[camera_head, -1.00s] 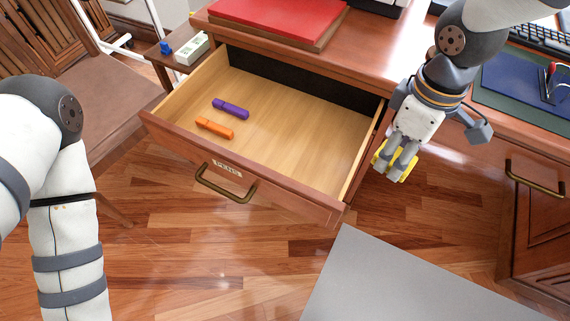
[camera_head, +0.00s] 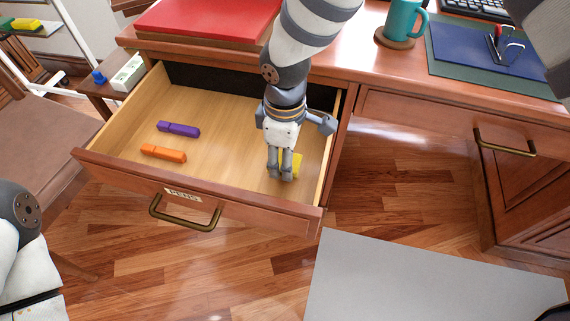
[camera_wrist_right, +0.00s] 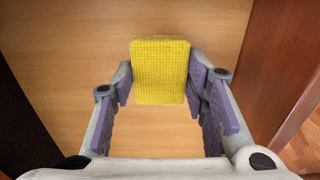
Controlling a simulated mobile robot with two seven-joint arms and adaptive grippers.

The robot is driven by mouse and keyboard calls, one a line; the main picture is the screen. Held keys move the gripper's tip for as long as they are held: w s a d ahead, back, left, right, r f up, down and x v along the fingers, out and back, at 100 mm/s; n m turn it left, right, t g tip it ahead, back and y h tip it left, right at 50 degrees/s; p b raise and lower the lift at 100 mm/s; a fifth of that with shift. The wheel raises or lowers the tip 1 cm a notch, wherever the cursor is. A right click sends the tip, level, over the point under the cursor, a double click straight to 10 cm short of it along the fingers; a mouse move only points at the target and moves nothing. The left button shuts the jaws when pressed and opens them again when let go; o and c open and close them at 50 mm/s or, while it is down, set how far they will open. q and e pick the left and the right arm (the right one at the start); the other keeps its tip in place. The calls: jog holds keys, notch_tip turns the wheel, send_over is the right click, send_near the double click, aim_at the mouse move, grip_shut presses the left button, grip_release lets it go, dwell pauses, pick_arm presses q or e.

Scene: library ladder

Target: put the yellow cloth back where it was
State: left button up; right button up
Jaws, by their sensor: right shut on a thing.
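The yellow cloth (camera_head: 297,162) is a small flat yellow piece, partly hidden behind the fingers of my right gripper (camera_head: 281,174). That gripper points down inside the open drawer (camera_head: 213,133), near its right side wall, and is shut on the cloth. In the right wrist view the cloth (camera_wrist_right: 161,70) sits between the purple-padded fingertips, with the bare wooden drawer floor (camera_wrist_right: 90,40) around it. I cannot tell whether the cloth touches the floor. My left arm shows at the lower left, but its gripper is out of view.
A purple marker (camera_head: 178,129) and an orange marker (camera_head: 163,153) lie in the drawer's left half. The drawer front has a PENS label (camera_head: 183,195) and brass handle (camera_head: 185,218). A red book (camera_head: 205,15) and teal mug (camera_head: 403,20) stand on the desk (camera_head: 385,60).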

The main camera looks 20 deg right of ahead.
notch_tip(320, 180, down, 3)
jog(key=shift+f, duration=0.1)
pick_arm(q)
jog(key=shift+s+f, duration=0.15)
jog(key=shift+f, duration=0.1)
pick_arm(e)
jog(key=o, duration=1.2)
pick_arm(q)
jog(key=shift+p+v, duration=0.85)
jog(key=shift+v, duration=0.35)
pick_arm(e)
notch_tip(320, 180, up, 12)
jog(key=shift+s+r, duration=0.1)
jog(key=shift+r, duration=0.1)
jog(key=shift+f, duration=0.1)
